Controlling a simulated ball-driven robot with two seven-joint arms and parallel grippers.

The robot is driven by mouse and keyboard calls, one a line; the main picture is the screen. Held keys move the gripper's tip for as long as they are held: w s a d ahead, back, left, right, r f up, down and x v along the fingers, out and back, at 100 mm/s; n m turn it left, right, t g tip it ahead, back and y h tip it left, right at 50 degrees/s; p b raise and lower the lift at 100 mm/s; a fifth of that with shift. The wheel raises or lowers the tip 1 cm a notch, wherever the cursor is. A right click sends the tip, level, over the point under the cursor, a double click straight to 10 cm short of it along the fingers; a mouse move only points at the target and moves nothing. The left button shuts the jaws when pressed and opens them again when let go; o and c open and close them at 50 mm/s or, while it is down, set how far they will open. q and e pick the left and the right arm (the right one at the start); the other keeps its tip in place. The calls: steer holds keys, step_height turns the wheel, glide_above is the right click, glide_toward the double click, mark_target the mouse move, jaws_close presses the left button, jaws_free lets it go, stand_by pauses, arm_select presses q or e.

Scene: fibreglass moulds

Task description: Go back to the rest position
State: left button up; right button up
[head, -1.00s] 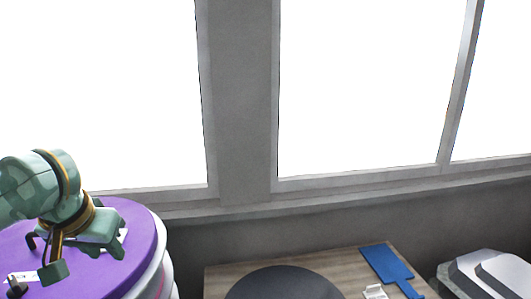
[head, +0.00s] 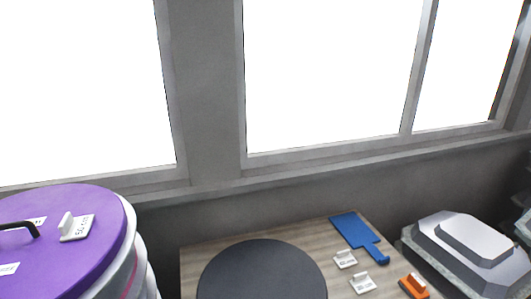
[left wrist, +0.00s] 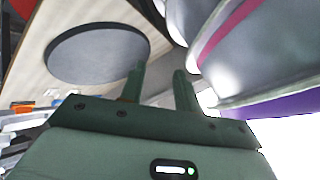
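My left gripper (left wrist: 158,82) shows in the left wrist view with its two fingers apart and nothing between them. It is near the side of the white drum (left wrist: 215,60) with the purple lid (left wrist: 285,106). My left arm is out of the head view. In the head view the purple lid (head: 60,258) is at the lower left, with a small white labelled piece (head: 76,228) standing on it. My right gripper is not visible.
A wooden table (head: 200,262) bears a dark round disc (head: 262,275), a blue paddle (head: 352,230), two small white labelled pieces (head: 345,259) (head: 362,283) and an orange-and-black item (head: 413,286). A grey mould (head: 465,245) stands at the right. Windows line the wall behind.

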arm_select(q)
steer(key=s+a+f+g+y, duration=0.1)
steer(key=s+a+f+y, duration=0.1)
steer(key=s+a, duration=0.25)
steer(key=s+d+f+g+h+b, duration=0.2)
steer(key=f+b, duration=0.7)
steer(key=f, duration=1.5)
steer(key=s+d+f+g+h+b, duration=0.1)
steer(key=s+d+f+g+b, duration=0.2)
steer(key=f+b, duration=1.3)
steer(key=s+f+b, duration=0.2)
steer(key=s+f, duration=0.4)
steer(key=f, duration=0.5)
steer(key=s+f+n+g+b, duration=0.1)
steer(key=s+f+b, duration=0.1)
steer(key=s+f, duration=0.4)
steer(key=s+f+n+h+b, duration=0.1)
steer(key=s+f, duration=0.6)
steer(key=f, duration=0.9)
steer(key=shift+f+g+b, duration=0.3)
steer(key=shift+f+b, duration=0.1)
steer(key=shift+b, duration=0.1)
